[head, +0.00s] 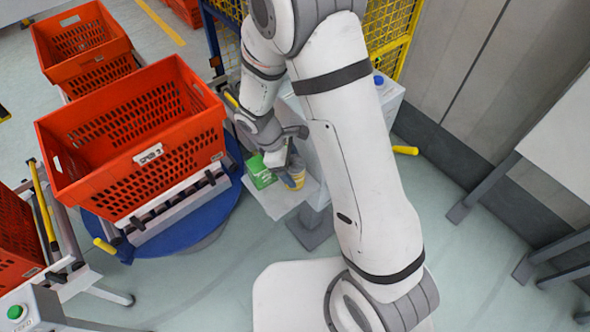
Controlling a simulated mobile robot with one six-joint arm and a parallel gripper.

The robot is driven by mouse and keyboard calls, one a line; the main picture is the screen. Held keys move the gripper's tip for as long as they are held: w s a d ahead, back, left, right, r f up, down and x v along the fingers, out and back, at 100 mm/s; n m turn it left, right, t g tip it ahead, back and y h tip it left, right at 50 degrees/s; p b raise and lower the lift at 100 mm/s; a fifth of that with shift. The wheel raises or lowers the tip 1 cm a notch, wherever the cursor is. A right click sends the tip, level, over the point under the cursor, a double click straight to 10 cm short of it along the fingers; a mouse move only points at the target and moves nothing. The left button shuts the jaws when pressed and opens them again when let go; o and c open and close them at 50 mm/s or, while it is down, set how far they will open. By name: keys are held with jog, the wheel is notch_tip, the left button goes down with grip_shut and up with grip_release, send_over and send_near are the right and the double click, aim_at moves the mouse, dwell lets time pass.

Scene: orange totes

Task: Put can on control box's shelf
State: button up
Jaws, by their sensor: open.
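The can (295,181), with a yellowish lower part, stands on the control box's shelf (279,208) in the head view. My gripper (285,161) is open right above and at the can, with its fingers pointing down. The fingers hide the can's upper part, and I cannot tell whether they touch it. The control box (390,97) is pale grey with a blue button on top, and is largely hidden behind my arm.
A green box (261,172) is on the shelf just left of the can. A large orange tote (140,140) sits on a blue round base (215,222) to the left. More orange totes are farther left. Yellow mesh fencing (392,30) stands behind. Grey floor is open in front.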

jog(key=s+v, duration=0.1)
jog(key=v, duration=0.8)
jog(key=s+d+r+m+t+y, duration=0.4)
jog(key=s+d+r+m, duration=0.8)
jog(key=d+r+m, duration=0.3)
jog(key=shift+s+r+m+b, duration=0.3)
jog(key=shift+r+m+b, duration=0.15)
jog(key=shift+r, duration=0.1)
jog(key=shift+d, duration=0.1)
